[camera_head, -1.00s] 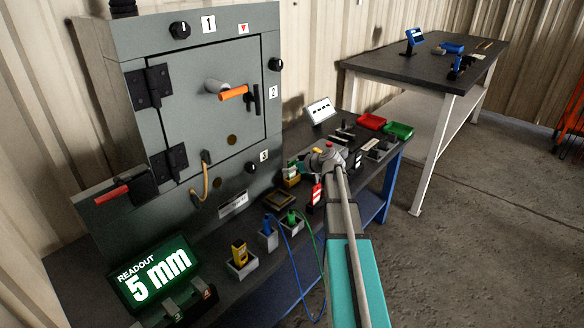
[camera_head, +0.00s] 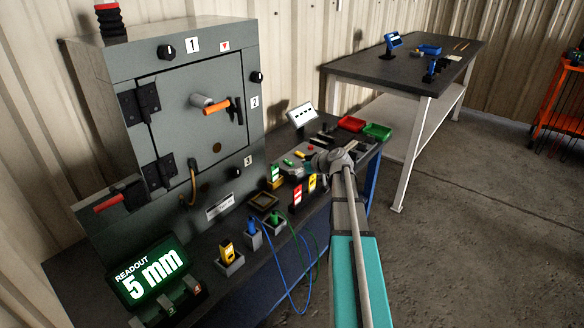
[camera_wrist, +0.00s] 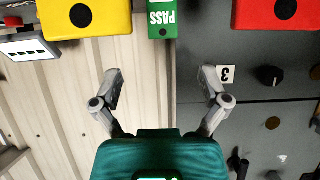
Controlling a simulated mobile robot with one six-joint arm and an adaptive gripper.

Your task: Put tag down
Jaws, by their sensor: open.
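Three tags show. A red tag (camera_head: 297,195) and a yellow tag (camera_head: 311,183) stand side by side on the bench by the cabinet. A green tag (camera_head: 275,174) stands behind them, to their left. In the wrist view, which is upside down, the yellow tag (camera_wrist: 85,17), green PASS tag (camera_wrist: 162,17) and red tag (camera_wrist: 280,13) line the top edge. My gripper (camera_wrist: 163,86) has its fingers spread wide with nothing between them. The tags are apart from the fingertips. In the head view my arm's end hides the fingers. Which tag is meant, I cannot tell.
Holders, blue and green cables, a red bin (camera_head: 351,124) and a green bin (camera_head: 377,131) are on the bench. A second table (camera_head: 400,72) stands behind.

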